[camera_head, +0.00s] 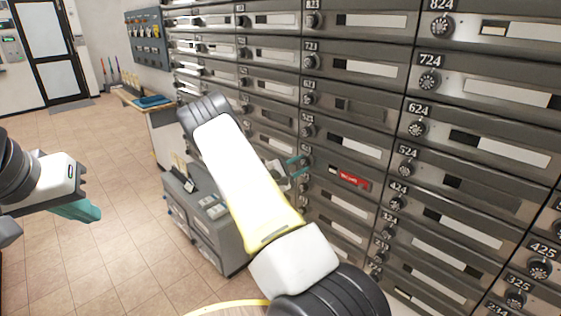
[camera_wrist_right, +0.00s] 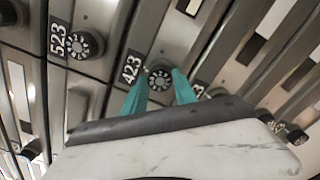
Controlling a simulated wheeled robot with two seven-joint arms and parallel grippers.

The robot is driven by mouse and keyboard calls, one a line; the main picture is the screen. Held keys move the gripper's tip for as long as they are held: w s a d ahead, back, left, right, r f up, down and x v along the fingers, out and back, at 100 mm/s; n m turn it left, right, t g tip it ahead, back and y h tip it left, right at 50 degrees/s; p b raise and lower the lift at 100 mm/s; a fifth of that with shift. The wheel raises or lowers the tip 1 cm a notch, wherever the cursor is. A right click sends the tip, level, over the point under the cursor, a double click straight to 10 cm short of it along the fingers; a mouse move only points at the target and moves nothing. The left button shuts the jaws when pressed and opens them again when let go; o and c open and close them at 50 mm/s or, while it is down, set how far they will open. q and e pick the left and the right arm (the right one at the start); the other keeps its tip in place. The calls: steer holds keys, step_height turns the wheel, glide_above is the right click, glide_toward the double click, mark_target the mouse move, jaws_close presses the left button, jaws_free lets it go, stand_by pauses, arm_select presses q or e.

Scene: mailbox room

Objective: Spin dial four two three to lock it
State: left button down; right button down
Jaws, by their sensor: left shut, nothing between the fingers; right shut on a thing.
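My right gripper (camera_wrist_right: 160,85) is shut on this dial, with one teal finger on each side. In the head view my right gripper (camera_head: 297,165) is at the mailbox wall and partly hides the dial. My left gripper (camera_head: 78,211) is shut and empty at the left, away from the wall, over the floor.
The dial of box 523 (camera_wrist_right: 84,44) is close by in the right wrist view. A red label (camera_head: 354,180) sits on a mailbox front right of my right gripper. A grey cabinet (camera_head: 210,225) stands along the wall. The tiled floor (camera_head: 110,160) at the left is clear.

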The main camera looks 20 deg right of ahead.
steer(key=c, duration=1)
jaws_free()
steer(key=shift+o, duration=0.2)
steer(key=v, duration=0.8)
steer(key=s+a+r+m+g+y, duration=0.1)
steer(key=s+r+m+g+y, duration=0.3)
steer(key=s, duration=0.4)
steer(key=s+r+m+g+y, duration=0.3)
steer(key=s+r+m+y, duration=0.15)
steer(key=s, duration=0.45)
steer(key=s+a+r+m+t+y, duration=0.1)
steer(key=s+a+r+t+y, duration=0.2)
steer(key=s+a+r+y, duration=0.2)
steer(key=s+a+r+m+t+y, duration=0.2)
steer(key=s+a+r+y, duration=0.3)
steer(key=s+a+r, duration=0.4)
steer(key=s+a+t, duration=0.1)
steer(key=a, duration=0.3)
steer(key=shift+a, duration=0.35)
